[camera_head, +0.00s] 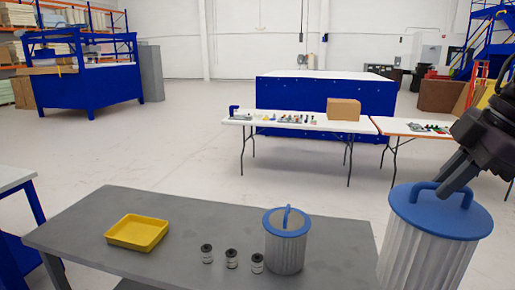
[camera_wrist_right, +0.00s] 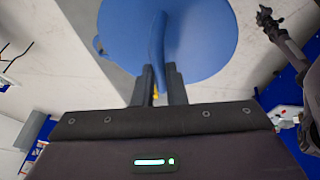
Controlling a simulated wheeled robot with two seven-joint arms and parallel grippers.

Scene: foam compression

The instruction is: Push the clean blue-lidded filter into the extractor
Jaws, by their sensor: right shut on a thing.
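A large filter with a ribbed, pale, clean-looking body and a blue lid (camera_head: 410,212) is at the right of the head view. Its lower end is cut off by the picture's edge. My right gripper (camera_head: 452,188) is shut on the lid's blue handle. The lid (camera_wrist_right: 195,45) and handle, between the two fingers (camera_wrist_right: 158,84), also show in the wrist view. A second blue-lidded filter (camera_head: 285,254), with a greyer body, stands upright on the grey table. My left gripper is not seen in the head view. I cannot make out the extractor.
The grey table (camera_head: 190,215) bears a yellow tray (camera_head: 137,233) and three small dark-capped jars (camera_head: 231,259). White tables (camera_head: 300,121) with small items and a cardboard box (camera_head: 343,109) stand behind. The floor between is clear. A dark jointed part (camera_wrist_right: 287,42) shows in the wrist view.

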